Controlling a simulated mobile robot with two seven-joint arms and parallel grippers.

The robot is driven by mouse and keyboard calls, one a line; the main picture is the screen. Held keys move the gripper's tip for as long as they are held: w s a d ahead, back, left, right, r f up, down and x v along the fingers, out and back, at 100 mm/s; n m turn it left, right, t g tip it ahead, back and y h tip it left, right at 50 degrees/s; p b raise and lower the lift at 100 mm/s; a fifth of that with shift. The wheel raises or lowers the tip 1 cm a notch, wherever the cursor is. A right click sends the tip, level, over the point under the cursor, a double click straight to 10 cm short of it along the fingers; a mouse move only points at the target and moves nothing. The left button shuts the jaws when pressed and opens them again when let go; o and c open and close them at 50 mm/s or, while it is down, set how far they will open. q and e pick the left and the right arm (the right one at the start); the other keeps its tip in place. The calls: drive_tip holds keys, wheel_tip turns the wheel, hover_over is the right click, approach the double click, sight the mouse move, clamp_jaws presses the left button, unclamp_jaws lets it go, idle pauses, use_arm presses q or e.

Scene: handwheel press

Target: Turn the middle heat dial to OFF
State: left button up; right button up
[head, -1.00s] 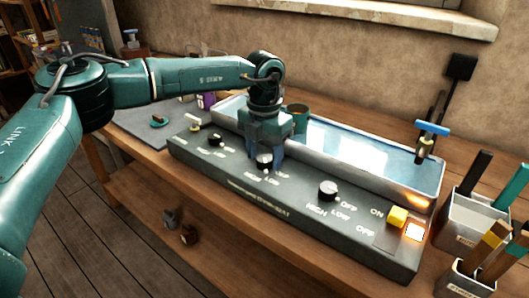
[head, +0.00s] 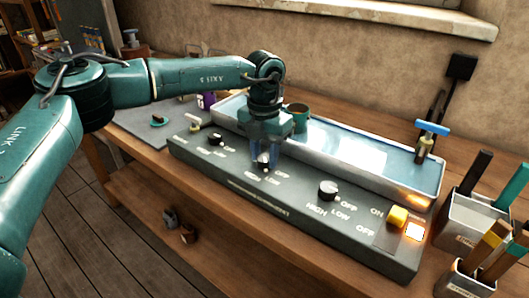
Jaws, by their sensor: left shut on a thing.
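The middle heat dial (head: 263,161) is a dark knob with a pale top on the grey control panel (head: 225,178). My left gripper (head: 266,163) points down at it from above, its blue fingers shut on the dial. The labels OFF, LOW and HIGH show around the dial, partly hidden by the fingers. The dial's pointer is too small to read. A left dial (head: 215,140) and a right dial (head: 328,190) sit on the same panel. My right gripper is not in view.
A yellow switch (head: 397,216) and a lit lamp (head: 414,231) are at the panel's right end. Tool holders (head: 473,218) stand at the right.

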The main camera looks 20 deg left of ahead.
sight(264, 157)
use_arm(q)
drive_tip(key=n, duration=0.4)
drive_tip(key=shift+n, duration=0.4)
drive_tip(key=shift+n+b, duration=0.3)
drive_tip(key=shift+n, duration=1.6)
drive_tip(key=o, duration=1)
drive_tip(key=shift+c, duration=0.2)
wheel_tip(264, 157, up, 13)
drive_tip(key=shift+r, duration=0.1)
